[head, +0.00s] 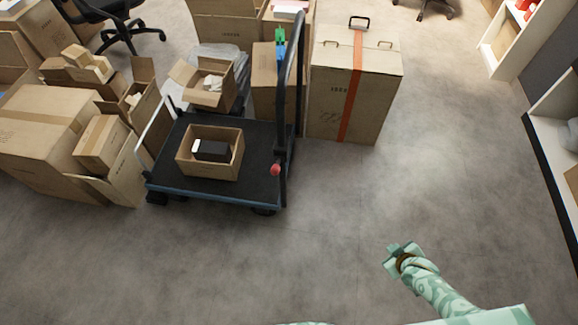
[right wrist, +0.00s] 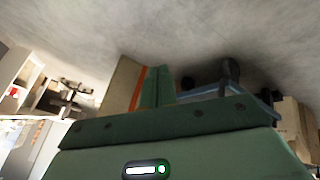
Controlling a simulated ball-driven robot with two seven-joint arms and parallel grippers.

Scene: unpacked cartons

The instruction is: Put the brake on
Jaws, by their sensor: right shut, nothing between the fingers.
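A flat trolley with a dark deck and blue edge (head: 222,196) stands left of centre in the head view. Its tall dark push handle (head: 290,90) rises at the right end, and a red knob (head: 275,169) sits low beside it. I cannot tell from the knob how the brake is set. My right gripper (head: 390,256) is shut and empty over the floor, right of and nearer than the trolley, well apart from it. Its green fingers (right wrist: 157,86) show in the right wrist view, with part of the trolley (right wrist: 265,103) beyond. My left gripper is not in view.
An open carton (head: 228,178) with a dark and white item stands on the deck. A big strapped carton (head: 385,90) stands right of the handle, and several cartons (head: 50,135) crowd the left. Floor (head: 330,220) between gripper and trolley is clear. Shelves (head: 553,118) line the right.

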